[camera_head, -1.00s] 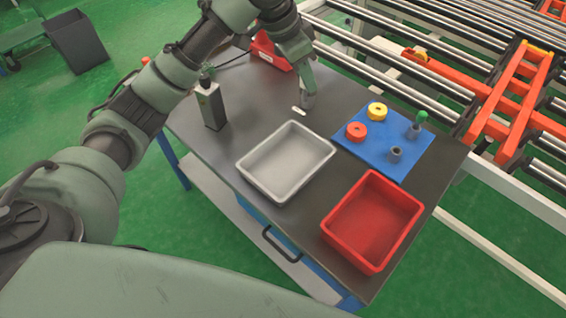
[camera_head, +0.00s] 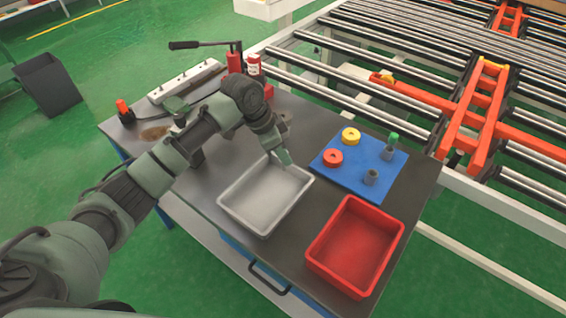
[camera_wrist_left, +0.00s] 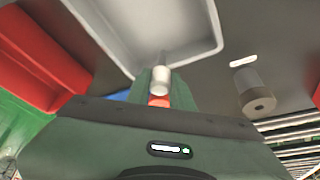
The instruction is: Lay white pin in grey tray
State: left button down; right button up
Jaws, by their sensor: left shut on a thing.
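My left gripper (camera_head: 284,157) is at the back edge of the grey tray (camera_head: 228,213), low above its rim. In the left wrist view the gripper (camera_wrist_left: 160,92) is shut on the white pin (camera_wrist_left: 161,78), a short pale cylinder between the fingers. The pin's tip points towards the tray, whose floor and rim fill the upper part of that view (camera_wrist_left: 150,30). In the head view the pin is too small or hidden to make out. The tray looks empty in the head view. My right gripper shows in neither view.
A red bin (camera_head: 355,248) stands right of the tray. A blue mat (camera_head: 345,180) holds a yellow ring (camera_head: 351,136), a red ring (camera_head: 333,158), a grey cylinder (camera_head: 371,177) and a green-topped part (camera_head: 391,144). A grey cylinder (camera_wrist_left: 253,92) shows in the wrist view.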

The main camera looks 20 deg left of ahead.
aim_at(283, 170)
pick_arm(q)
jog(key=shift+f, duration=2.25)
jog(key=shift+f, duration=0.15)
jog(key=c, duration=1.2)
grip_release()
jog(key=shift+c, duration=0.2)
jog(key=v, duration=1.2)
jog(key=shift+b, duration=0.35)
